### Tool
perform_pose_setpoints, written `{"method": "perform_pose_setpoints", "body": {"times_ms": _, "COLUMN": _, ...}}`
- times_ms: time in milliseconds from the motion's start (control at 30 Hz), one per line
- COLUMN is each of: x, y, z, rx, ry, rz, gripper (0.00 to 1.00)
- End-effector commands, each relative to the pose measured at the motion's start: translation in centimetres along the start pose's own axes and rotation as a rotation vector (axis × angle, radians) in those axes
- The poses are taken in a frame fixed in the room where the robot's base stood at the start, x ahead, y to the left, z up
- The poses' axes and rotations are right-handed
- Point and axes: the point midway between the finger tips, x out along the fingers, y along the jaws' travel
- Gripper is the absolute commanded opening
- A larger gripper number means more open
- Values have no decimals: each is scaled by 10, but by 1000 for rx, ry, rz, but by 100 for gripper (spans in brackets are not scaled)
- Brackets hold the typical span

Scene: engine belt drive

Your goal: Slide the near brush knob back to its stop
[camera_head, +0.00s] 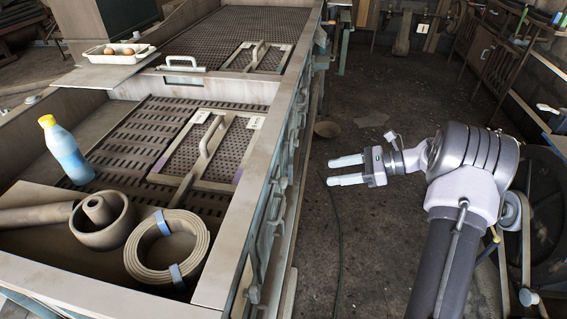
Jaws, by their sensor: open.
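I cannot pick out a brush knob for certain. On the near perforated panel (229,158), a raised bar handle (204,146) runs along a long rail across its frame. A similar far panel (270,60) with its own upright handle (257,53) lies farther back in the bench. My gripper (331,171) is open, with nothing between its two pale fingers. It hangs over the dark floor to the right of the bench, pointing left toward it, well apart from both handles.
The bench's right side carries several handles and latches (273,205). On its near end are a coiled belt (148,262), a grey round part (101,220) and a blue bottle (66,152). A tray with eggs (118,55) stands behind. A dark wheel (548,215) is at right.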

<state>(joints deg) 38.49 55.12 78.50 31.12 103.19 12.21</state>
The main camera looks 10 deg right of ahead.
Motion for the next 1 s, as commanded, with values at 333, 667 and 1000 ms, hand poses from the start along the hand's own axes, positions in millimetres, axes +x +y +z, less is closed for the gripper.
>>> {"method": "perform_pose_setpoints", "body": {"times_ms": 333, "x": 96, "y": 2, "z": -5, "rx": -4, "ry": 3, "rz": 7, "gripper": 54}}
{"method": "perform_pose_setpoints", "body": {"times_ms": 667, "x": 158, "y": 2, "z": -3, "rx": -4, "ry": 5, "rz": 4, "gripper": 54}}
{"method": "perform_pose_setpoints", "body": {"times_ms": 1000, "x": 166, "y": 2, "z": -1, "rx": -3, "ry": 5, "rz": 4, "gripper": 54}}
